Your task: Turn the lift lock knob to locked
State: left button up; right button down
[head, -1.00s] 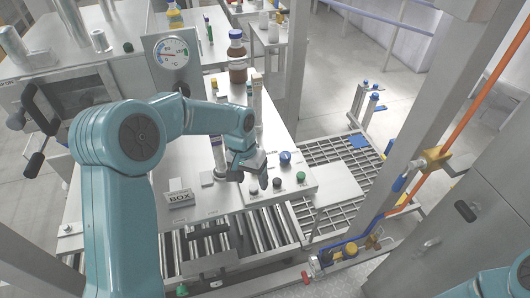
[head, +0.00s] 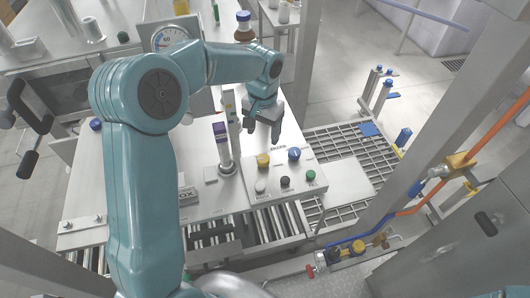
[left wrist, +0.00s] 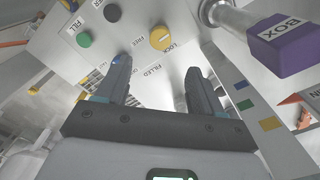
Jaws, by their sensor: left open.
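The yellow knob (head: 263,160) sits on the sloped white panel (head: 245,192), left of a blue knob (head: 294,154). In the left wrist view the yellow knob (left wrist: 160,38) has the printed words FREE and LOCK beside it; I cannot tell surely which one it points to. My left gripper (head: 263,134) is above and behind the yellow knob, pointing down, apart from it. In the left wrist view its two fingers (left wrist: 158,68) are spread, with nothing between them, and the yellow knob shows beyond the fingertips. My right gripper is not in view.
White, black and green buttons (head: 286,181) line the panel's front. A post with a purple BOX block (head: 220,131) stands close left of my gripper. Rollers (head: 282,222) run below the panel.

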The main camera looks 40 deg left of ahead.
aim_at(263, 158)
pick_arm(q)
notch_tip(263, 158, down, 11)
jog(key=shift+s+a+r+p, duration=0.1)
jog(key=shift+s+p, duration=0.05)
jog(key=shift+p, duration=0.5)
jog(key=shift+f, duration=0.2)
jog(key=shift+c, duration=0.3)
jog(key=c, duration=1)
